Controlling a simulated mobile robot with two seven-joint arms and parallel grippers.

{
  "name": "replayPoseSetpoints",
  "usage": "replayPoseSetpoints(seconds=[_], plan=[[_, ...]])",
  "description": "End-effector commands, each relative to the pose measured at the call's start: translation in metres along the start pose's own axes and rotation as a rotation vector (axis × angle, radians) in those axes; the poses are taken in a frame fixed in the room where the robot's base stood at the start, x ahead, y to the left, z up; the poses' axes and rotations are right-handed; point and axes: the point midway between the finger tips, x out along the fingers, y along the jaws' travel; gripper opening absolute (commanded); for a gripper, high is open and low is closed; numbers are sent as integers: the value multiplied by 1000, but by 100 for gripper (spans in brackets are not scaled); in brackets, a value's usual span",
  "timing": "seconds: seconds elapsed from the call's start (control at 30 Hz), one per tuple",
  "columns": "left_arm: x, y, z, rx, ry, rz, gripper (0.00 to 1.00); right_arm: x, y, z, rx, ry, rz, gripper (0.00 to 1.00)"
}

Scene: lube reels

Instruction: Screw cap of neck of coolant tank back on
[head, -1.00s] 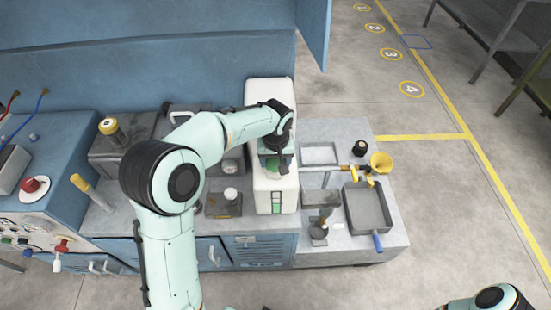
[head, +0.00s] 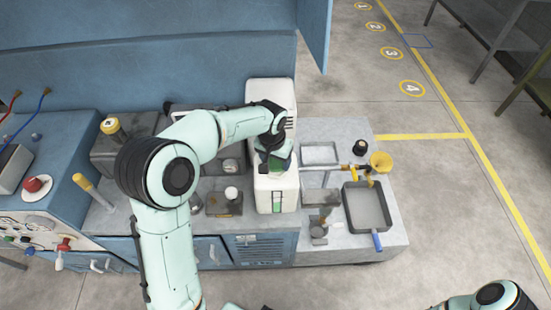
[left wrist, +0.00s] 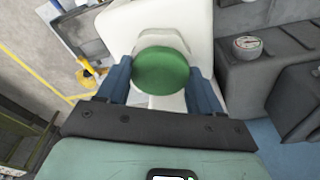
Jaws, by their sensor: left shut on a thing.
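The white coolant tank (head: 275,195) stands upright on the bench, with a green level strip on its front. My left gripper (head: 277,165) is over the tank's top and hides the neck in the head view. In the left wrist view, the round green cap (left wrist: 161,71) sits between the two blue fingers of my left gripper (left wrist: 163,88), which is shut on it. The white tank (left wrist: 180,25) lies directly behind the cap there. The cap covers the neck opening, so I cannot tell how far it is seated. My right gripper is out of view.
The floor to the right is open.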

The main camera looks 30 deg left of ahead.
Motion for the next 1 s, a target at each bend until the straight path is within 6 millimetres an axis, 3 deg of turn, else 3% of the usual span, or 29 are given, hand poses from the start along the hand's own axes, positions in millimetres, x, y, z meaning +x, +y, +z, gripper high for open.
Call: replayPoseSetpoints(seconds=[0.17, 0.43, 0.83, 1.0], plan=[[-2, -1, -1, 81, 3, 13, 32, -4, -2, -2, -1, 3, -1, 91], [-2, -2, -2, 394, 2, 60, 32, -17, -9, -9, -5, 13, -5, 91], [-1, -2, -2, 453, 3, 68, 32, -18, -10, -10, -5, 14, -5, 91], [-2, -3, -3, 615, 2, 93, 32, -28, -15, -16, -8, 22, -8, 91]])
